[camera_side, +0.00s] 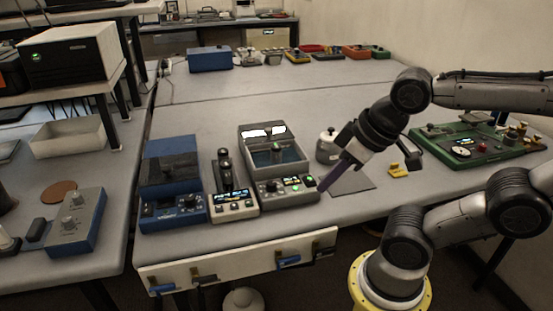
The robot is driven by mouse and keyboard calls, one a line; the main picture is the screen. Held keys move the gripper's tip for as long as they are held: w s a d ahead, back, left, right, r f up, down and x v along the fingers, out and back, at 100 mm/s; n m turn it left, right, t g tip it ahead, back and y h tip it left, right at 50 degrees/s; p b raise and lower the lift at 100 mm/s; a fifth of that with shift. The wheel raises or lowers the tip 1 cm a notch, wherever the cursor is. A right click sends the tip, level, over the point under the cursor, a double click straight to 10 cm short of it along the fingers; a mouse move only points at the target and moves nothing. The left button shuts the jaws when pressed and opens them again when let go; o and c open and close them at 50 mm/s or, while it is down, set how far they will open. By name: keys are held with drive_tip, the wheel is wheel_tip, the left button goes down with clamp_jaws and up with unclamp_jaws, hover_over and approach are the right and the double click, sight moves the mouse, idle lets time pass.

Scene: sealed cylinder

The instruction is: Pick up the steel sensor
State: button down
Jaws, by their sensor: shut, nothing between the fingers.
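My gripper (323,187) points down and left, its purple fingers shut and empty. The fingertips are at the right end of a grey instrument box (286,195) with small lit displays; I cannot tell whether they touch it. A pale metallic cylinder with a dark knob on top (327,147) stands upright just behind the gripper, partly hidden by it. It may be the steel sensor, but I cannot tell for sure. Behind the instrument box is an open grey case (302,158) with a small grey object (276,153) inside.
A blue box (171,180) and a joystick unit (232,190) stand left of the instrument box. A dark mat (352,181), a yellow piece (399,170) and a green board (470,147) lie to the right. The table's middle is clear behind the case.

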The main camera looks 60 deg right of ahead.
drive_tip(key=shift+c, duration=2.1)
unclamp_jaws()
